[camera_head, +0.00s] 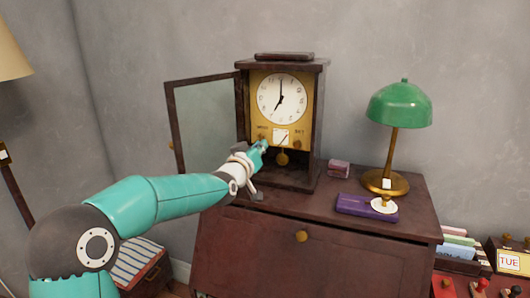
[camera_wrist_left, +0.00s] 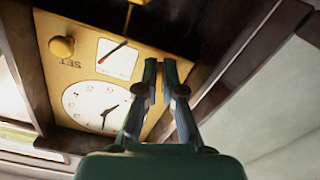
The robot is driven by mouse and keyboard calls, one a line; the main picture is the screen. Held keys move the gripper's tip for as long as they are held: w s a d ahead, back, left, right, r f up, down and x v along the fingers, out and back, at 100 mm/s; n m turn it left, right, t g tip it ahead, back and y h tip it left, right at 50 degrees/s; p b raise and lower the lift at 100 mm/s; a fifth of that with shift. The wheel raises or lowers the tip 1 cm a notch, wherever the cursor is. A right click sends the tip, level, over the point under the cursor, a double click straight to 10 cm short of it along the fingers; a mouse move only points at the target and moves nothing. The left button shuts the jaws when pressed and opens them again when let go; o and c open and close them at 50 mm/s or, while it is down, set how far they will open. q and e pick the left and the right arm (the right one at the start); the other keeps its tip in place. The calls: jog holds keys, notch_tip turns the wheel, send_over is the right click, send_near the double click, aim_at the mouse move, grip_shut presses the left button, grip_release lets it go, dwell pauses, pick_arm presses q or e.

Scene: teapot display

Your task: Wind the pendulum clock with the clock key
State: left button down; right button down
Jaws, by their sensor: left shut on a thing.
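The pendulum clock (camera_head: 279,125) stands on the cabinet with its glass door (camera_head: 205,125) swung open to the left. Its white dial (camera_head: 281,98) sits above a gold panel with a WIND side and a SET knob (camera_head: 297,144). The round pendulum bob (camera_head: 282,159) hangs below. My left gripper (camera_head: 262,146) reaches in at the WIND side, its tips against or very near the panel. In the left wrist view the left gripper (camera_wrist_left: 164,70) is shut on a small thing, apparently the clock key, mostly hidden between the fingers. The SET knob also shows there (camera_wrist_left: 62,47).
A green lamp (camera_head: 400,105) stands on the cabinet top (camera_head: 320,205) to the right. A purple case (camera_head: 366,207) and a small pink-brown box (camera_head: 339,168) lie between lamp and clock. The clock's side frame (camera_wrist_left: 240,60) is close beside the fingers.

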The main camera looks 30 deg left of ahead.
pick_arm(q)
jog(key=m, duration=0.7)
jog(key=r+m, duration=0.1)
jog(key=m, duration=0.3)
jog(key=shift+a+m, duration=0.3)
jog(key=shift+a, duration=0.1)
jog(key=shift+s, duration=0.1)
jog(key=c, duration=1.3)
grip_release()
jog(key=shift+d, duration=0.15)
jog(key=shift+f, duration=0.15)
